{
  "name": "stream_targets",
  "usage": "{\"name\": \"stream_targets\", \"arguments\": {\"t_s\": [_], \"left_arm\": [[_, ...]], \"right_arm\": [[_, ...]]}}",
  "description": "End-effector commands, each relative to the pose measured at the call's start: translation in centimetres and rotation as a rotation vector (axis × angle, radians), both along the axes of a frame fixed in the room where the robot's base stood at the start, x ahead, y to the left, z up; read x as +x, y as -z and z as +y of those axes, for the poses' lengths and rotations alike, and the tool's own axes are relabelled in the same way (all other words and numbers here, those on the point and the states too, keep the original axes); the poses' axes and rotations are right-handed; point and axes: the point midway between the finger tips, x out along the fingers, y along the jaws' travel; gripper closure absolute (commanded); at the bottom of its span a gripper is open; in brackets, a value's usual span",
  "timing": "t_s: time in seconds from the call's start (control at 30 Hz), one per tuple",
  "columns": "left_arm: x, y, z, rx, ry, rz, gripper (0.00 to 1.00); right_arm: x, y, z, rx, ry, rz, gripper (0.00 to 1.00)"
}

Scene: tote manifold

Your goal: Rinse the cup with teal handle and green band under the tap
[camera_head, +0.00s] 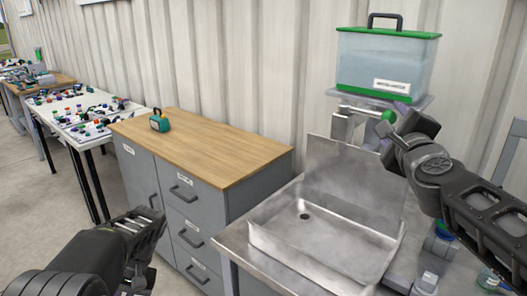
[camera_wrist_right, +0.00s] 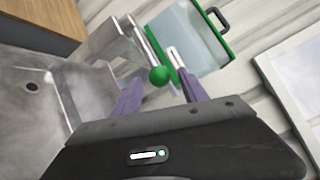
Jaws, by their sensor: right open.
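A metal tap (camera_head: 350,110) with a green ball knob (camera_head: 389,116) sits under a clear water tank, above the steel sink (camera_head: 330,243). My right gripper (camera_head: 392,112) is at the knob. In the right wrist view the green knob (camera_wrist_right: 159,75) shows between the open purple-grey fingers (camera_wrist_right: 158,88), and I cannot tell whether they touch it. Small items with teal, blue and green parts (camera_head: 441,238) stand right of the sink, partly behind my right arm. I cannot tell which, if any, is the cup. My left gripper (camera_head: 148,228) is low at left, its jaws unclear.
The water tank (camera_head: 385,62) with green lid stands on a shelf. White tables (camera_head: 85,112) with many small parts stand further left. The sink basin looks empty.

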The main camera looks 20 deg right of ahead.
Motion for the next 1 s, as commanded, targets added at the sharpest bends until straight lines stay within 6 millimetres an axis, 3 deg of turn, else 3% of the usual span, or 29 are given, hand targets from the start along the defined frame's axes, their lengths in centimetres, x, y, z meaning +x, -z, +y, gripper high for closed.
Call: {"name": "stream_targets", "arguments": {"t_s": [0.1,0.3,0.7,1.0], "left_arm": [[0.0,0.0,0.0,0.0,0.0,0.0,1.0],[0.0,0.0,0.0,0.0,0.0,0.0,1.0],[0.0,0.0,0.0,0.0,0.0,0.0,1.0],[0.0,0.0,0.0,0.0,0.0,0.0,1.0]], "right_arm": [[2.2,0.1,-0.9,0.0,-0.001,0.002,0.49],[4.7,0.0,-1.9,0.0,-0.001,0.001,0.49],[5.4,0.0,-2.3,-0.001,0.0,0.0,0.49],[5.4,0.0,-2.2,-0.001,0.0,0.0,0.72]]}}
